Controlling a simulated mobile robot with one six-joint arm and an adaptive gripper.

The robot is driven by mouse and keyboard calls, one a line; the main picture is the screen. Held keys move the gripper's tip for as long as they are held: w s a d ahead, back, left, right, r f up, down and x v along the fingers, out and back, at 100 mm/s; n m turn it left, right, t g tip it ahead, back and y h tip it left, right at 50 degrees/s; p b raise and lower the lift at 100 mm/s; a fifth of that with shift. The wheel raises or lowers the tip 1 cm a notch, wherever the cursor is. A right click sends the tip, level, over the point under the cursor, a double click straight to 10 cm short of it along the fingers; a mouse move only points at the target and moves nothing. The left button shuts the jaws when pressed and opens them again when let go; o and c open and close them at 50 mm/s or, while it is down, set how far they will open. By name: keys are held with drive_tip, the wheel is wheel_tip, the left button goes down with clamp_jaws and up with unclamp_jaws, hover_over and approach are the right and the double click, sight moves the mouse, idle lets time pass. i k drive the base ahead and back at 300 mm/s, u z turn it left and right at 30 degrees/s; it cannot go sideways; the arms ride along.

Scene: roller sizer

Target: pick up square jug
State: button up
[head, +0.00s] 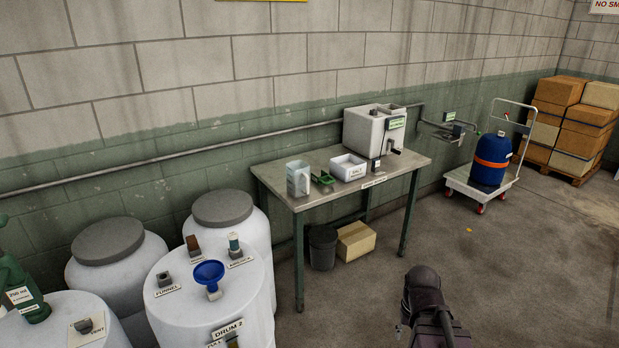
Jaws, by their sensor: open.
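The square jug (292,177) stands upright on the left part of the metal work table (285,196) in the head view. It is pale, grey-white and boxy, with an open top and a handle on its front right side. Nothing hides it from this side. A dark part of my arm shows at the lower right, on the near side of the table and apart from the jug. No gripper fingers can be made out in the view.
Beside the jug are a green scoop (323,178), a white labelled tray (350,160) and a boxy machine (372,135) with a crank. White drums (170,310) crowd the left. A cart with a blue drum (490,165) stands right. Floor before the table is clear.

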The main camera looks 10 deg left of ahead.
sight(297, 172)
drive_tip(key=z, duration=0.45)
drive_tip(key=i, duration=0.85)
drive_tip(key=z, duration=0.3)
drive_tip(key=i, duration=1.65)
drive_tip(key=u, duration=1.15)
drive_tip(key=i, duration=0.85)
drive_tip(key=u, duration=0.5)
